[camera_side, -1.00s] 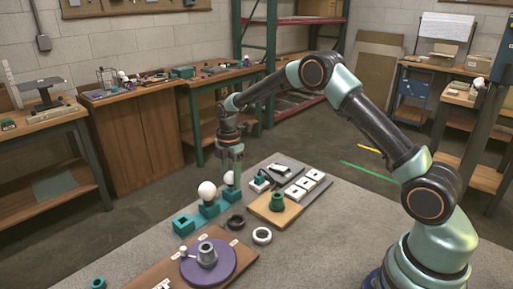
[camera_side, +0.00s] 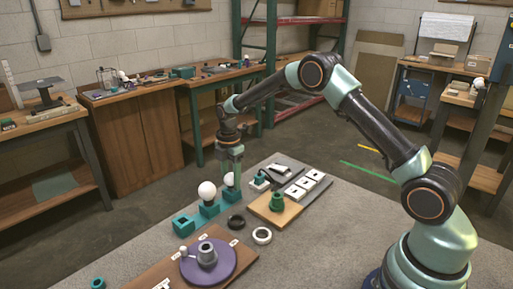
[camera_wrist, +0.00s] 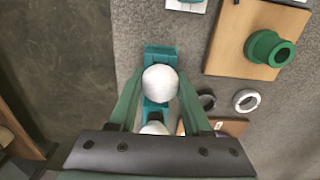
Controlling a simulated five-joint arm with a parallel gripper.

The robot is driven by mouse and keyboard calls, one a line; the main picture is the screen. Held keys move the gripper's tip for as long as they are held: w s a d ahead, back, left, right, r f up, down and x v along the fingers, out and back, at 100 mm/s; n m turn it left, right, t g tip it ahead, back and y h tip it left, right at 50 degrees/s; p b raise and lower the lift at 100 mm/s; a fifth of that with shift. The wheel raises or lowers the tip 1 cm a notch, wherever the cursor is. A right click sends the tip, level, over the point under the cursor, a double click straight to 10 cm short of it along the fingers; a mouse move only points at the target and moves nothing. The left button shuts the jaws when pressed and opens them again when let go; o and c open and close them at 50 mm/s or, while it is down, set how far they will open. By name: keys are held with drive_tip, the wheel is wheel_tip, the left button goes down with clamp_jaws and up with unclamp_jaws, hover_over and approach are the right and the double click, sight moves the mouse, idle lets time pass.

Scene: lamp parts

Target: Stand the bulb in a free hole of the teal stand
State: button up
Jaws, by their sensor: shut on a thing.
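The teal stand (camera_side: 182,224) is a row of blocks on the grey table; its near block shows an empty square hole. A white round bulb (camera_side: 207,190) stands upright in the middle block. My gripper (camera_side: 230,168) points down over the far block, shut on another white bulb (camera_side: 228,180). In the wrist view this bulb (camera_wrist: 160,83) sits between my fingertips, over the stand (camera_wrist: 160,52). I cannot tell whether its base is in the far hole. The standing bulb (camera_wrist: 154,128) is partly hidden by my gripper body in the wrist view.
A black ring (camera_side: 236,222) and a white ring (camera_side: 262,236) lie right of the stand. A wooden board with a green socket (camera_side: 277,202) lies beyond them. A purple disc (camera_side: 225,264) on a brown board is in front. Grey table is clear toward the right.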

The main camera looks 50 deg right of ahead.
sight(231, 173)
drive_tip(key=shift+f, duration=0.5)
idle(1.2)
drive_tip(key=o, duration=1.2)
wheel_tip(231, 173, up, 11)
drive_tip(key=shift+r, duration=0.15)
drive_tip(key=shift+s+r, duration=0.1)
drive_tip(key=shift+r, duration=0.55)
drive_tip(key=s+a+r+m+t, duration=0.1)
drive_tip(key=s+r+m+t, duration=0.1)
drive_tip(key=s+r+m, duration=0.5)
drive_tip(key=s+a+r+m+t, duration=0.2)
drive_tip(key=s+r+m, duration=0.25)
drive_tip(key=s, duration=0.45)
drive_tip(key=s+f+m+t, duration=0.1)
drive_tip(key=s+f+m, duration=0.1)
drive_tip(key=s+m, duration=0.4)
drive_tip(key=shift+s+a+f+t, duration=0.25)
drive_tip(key=shift+s+f+t, duration=0.1)
drive_tip(key=shift+s, duration=0.55)
